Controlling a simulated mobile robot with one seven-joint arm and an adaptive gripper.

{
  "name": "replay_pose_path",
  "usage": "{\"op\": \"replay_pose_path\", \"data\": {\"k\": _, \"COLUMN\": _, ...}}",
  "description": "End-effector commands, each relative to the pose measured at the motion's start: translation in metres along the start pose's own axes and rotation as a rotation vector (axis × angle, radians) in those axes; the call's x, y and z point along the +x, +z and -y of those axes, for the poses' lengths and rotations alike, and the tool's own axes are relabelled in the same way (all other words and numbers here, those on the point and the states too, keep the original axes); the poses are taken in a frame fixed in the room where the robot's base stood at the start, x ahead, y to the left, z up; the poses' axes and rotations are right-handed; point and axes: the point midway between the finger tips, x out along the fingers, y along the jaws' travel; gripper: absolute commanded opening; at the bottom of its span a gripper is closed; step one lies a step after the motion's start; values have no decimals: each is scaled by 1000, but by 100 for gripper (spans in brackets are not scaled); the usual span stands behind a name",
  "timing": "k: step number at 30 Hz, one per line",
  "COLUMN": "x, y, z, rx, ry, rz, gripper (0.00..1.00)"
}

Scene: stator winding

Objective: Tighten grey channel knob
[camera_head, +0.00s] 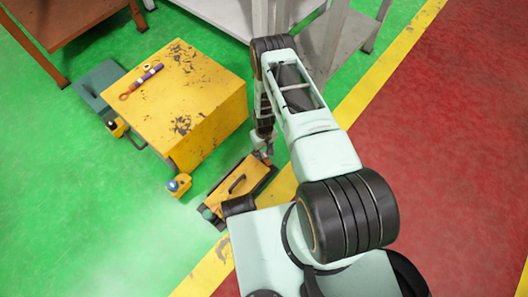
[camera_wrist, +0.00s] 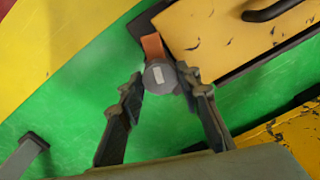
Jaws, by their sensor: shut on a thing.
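A round grey knob (camera_wrist: 160,74) with a pale rectangular mark on its face shows in the wrist view, between the fingertips of my gripper (camera_wrist: 161,84). My gripper is shut on it, one finger on each side. An orange-brown strip (camera_wrist: 153,46) extends from behind the knob to the corner of a yellow case (camera_wrist: 215,30) with a dark edge. In the head view, my gripper (camera_head: 263,151) is at the upper end of this yellow case (camera_head: 228,204); the knob is too small to make out there.
A scuffed yellow cabinet (camera_head: 215,92) stands left of my arm, with a purple-and-orange tool (camera_head: 143,79) on top. Small yellow units (camera_head: 178,185) sit on the floor beside it. Grey shelving (camera_head: 330,40) stands behind. Red floor (camera_head: 450,150) to the right is clear.

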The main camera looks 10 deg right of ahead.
Motion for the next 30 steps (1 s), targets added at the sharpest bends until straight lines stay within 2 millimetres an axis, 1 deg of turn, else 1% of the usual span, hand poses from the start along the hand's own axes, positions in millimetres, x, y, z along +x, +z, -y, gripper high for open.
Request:
{"op": "replay_pose_path", "data": {"k": 21, "x": -2, "y": 0, "z": 1, "rx": 678, "ry": -1, "rz": 4, "gripper": 7}}
{"op": "replay_pose_path", "data": {"k": 30, "x": -2, "y": 0, "z": 0, "rx": 933, "ry": 0, "rz": 3, "gripper": 7}}
